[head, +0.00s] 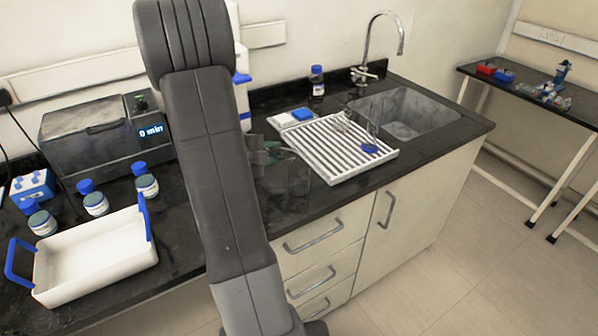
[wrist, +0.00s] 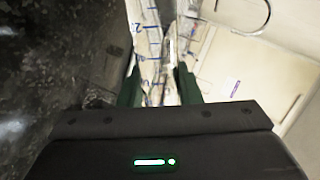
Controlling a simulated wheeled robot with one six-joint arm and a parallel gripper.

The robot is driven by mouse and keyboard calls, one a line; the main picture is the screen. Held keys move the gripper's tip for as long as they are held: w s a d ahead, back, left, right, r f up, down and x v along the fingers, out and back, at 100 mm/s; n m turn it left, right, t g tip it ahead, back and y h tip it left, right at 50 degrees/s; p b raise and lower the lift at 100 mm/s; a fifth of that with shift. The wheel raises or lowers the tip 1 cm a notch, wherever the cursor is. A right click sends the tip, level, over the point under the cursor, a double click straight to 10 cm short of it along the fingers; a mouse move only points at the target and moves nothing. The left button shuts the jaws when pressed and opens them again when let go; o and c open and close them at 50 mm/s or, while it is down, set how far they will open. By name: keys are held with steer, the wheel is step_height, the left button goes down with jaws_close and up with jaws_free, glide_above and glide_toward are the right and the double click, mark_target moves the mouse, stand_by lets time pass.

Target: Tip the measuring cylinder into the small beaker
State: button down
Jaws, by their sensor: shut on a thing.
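The measuring cylinder (wrist: 152,48) is clear with blue graduation marks. In the wrist view it sits between the two green fingers of my gripper (wrist: 158,82), which is shut on it. In the head view my gripper (head: 262,158) shows only partly behind my arm, above the dark counter, and the cylinder cannot be made out clearly there. A faint clear vessel outline (head: 293,177), perhaps the small beaker, shows just right of my gripper near the counter's front edge. I cannot tell the cylinder's tilt or any liquid.
A white ribbed drying rack (head: 328,160) with glassware lies right of my gripper, before the sink (head: 402,112). A blue-capped bottle (head: 317,82) stands behind. At left are a white tray (head: 95,262), several small jars and a grey machine (head: 95,142).

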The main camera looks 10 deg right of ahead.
steer(key=shift+s+d+r+m+b, duration=0.25)
steer(key=shift+r+m+b, duration=0.25)
steer(key=shift+b, duration=0.2)
stand_by(0.6)
steer(key=shift+r+m+t+y+b, duration=0.35)
steer(key=shift+m+t+y+b, duration=0.05)
steer(key=shift+t, duration=0.1)
stand_by(0.4)
steer(key=shift+w+a+r, duration=0.1)
steer(key=shift+w+a, duration=0.05)
steer(key=shift+a, duration=0.05)
stand_by(0.4)
steer(key=shift+r+m+t+y+b, duration=0.4)
steer(key=shift+r+m+b, duration=0.4)
steer(key=shift+b, duration=0.4)
stand_by(0.5)
